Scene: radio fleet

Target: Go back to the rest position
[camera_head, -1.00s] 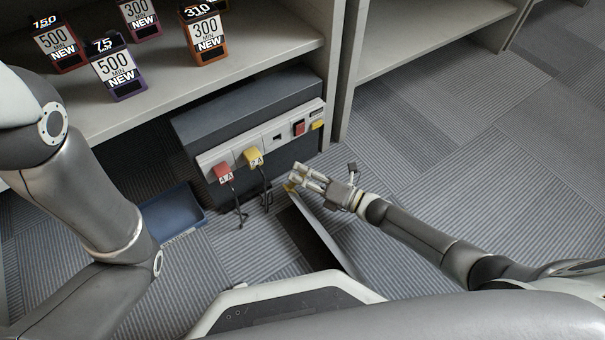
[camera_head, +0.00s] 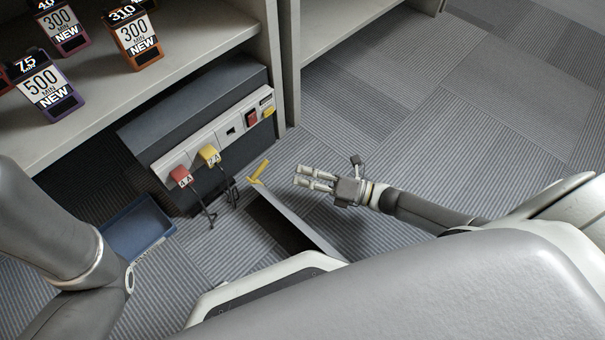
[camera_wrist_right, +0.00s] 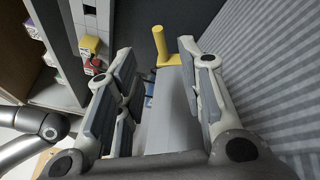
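My right gripper (camera_head: 303,178) is over the carpet at the middle of the head view, to the right of a yellow handle (camera_head: 258,172) and apart from it. The handle is at the far end of a grey panel (camera_head: 290,220) beside a dark gap. In the right wrist view, the two fingers of my right gripper (camera_wrist_right: 163,75) stand wide apart with nothing gripped; the yellow handle (camera_wrist_right: 160,48) shows beyond them. My left arm (camera_head: 55,225) is at the left edge of the head view; its gripper is out of frame.
A dark unit (camera_head: 190,105) with a white socket strip stands under the shelf. A red plug (camera_head: 181,175) and a yellow plug (camera_head: 209,155) are in it. A blue tray (camera_head: 137,228) lies left. Boxes (camera_head: 135,38) stand on the shelf. Carpet at right is clear.

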